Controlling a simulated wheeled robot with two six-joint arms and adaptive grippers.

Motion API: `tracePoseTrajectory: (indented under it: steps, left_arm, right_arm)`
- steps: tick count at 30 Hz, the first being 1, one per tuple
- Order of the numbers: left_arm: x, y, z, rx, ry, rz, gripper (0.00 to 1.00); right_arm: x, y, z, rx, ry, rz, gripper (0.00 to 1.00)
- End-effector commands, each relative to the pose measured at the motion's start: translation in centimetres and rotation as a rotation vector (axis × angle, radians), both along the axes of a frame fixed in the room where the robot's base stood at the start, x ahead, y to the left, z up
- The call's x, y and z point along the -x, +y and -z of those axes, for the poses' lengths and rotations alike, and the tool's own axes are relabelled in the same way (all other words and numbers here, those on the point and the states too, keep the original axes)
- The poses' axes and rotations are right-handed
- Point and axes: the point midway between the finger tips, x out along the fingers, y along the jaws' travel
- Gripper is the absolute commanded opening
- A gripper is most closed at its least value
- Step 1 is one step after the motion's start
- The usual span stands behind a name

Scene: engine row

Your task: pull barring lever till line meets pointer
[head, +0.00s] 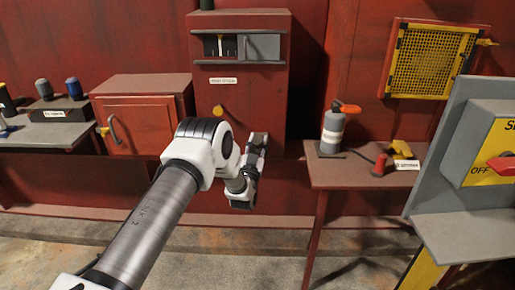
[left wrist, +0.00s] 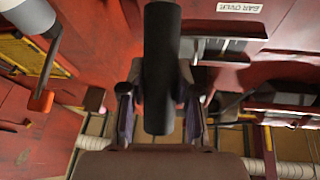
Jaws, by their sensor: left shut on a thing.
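My left gripper (head: 256,146) is in front of the red engine cabinet (head: 240,100), low on its right side. In the left wrist view, its two fingers (left wrist: 160,108) are shut on a thick black bar, the barring lever (left wrist: 161,50), one finger on each side. In the head view the gripper hides most of the lever. A small window (head: 220,45) at the top of the cabinet shows a pale strip with a dark upright mark. I cannot tell whether a line meets the pointer there. My right gripper is not in view.
A smaller red cabinet (head: 140,118) stands to the left, beside a grey bench (head: 45,134). To the right, a red table (head: 350,172) holds a grey can (head: 332,130) and a yellow tool (head: 399,148). A grey switch panel (head: 455,140) stands close at the right.

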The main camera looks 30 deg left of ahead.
Motion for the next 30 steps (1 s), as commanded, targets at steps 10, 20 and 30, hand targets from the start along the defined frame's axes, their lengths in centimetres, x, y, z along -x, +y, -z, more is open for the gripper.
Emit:
tracePoseTrajectory:
  steps: [10, 20, 30]
  left_arm:
    - [0.0, 0.0, -0.2, 0.0, -0.001, 0.0, 0.58]
    - [0.2, -0.1, -0.1, 0.0, 0.0, 0.0, 0.58]
    - [6.2, -2.4, 2.5, 0.002, 0.006, 0.002, 0.58]
  right_arm:
    - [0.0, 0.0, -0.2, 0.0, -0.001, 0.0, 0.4]
    - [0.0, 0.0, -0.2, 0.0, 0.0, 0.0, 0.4]
    - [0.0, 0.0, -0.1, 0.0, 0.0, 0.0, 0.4]
